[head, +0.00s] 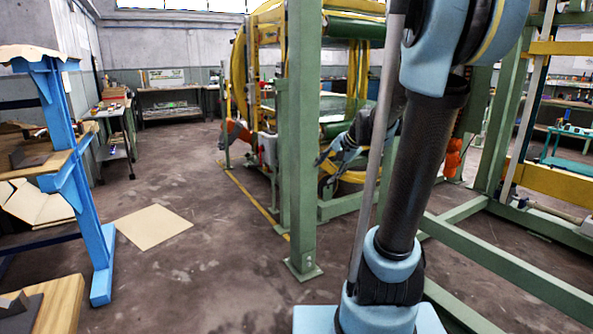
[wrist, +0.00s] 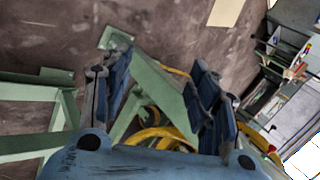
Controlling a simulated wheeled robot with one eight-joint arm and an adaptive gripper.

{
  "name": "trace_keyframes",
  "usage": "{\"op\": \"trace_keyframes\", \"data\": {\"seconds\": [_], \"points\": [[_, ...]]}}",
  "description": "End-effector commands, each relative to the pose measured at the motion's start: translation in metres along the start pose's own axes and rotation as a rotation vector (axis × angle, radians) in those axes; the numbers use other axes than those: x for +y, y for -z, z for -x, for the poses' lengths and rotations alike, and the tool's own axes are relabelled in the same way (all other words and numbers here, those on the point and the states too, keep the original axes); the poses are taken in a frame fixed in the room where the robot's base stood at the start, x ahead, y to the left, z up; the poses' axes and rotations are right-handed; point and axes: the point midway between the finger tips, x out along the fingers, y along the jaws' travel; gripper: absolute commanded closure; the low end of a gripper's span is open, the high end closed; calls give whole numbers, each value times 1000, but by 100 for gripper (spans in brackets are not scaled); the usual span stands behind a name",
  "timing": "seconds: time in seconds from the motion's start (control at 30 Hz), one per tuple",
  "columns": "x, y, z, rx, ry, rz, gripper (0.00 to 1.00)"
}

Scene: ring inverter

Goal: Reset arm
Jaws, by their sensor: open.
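My upper arm fills the right of the head view.
A green upright post (head: 300,130) stands close left of my gripper. A green floor beam (head: 510,265) runs at lower right. A blue-legged workbench (head: 92,190) stands at left. A beige sheet (head: 153,227) lies on the floor. The floor between the bench and post is otherwise clear.

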Motion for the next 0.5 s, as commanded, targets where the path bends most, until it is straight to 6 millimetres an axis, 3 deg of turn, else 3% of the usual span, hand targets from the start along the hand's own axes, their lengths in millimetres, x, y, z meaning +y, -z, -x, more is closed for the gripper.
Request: {"op": "trace_keyframes", "data": {"seconds": [0.1, 0.5], "points": [[27, -29, 12, -3, -63, 92, 45], [127, -106, 40, -31, -279, 393, 45]]}}
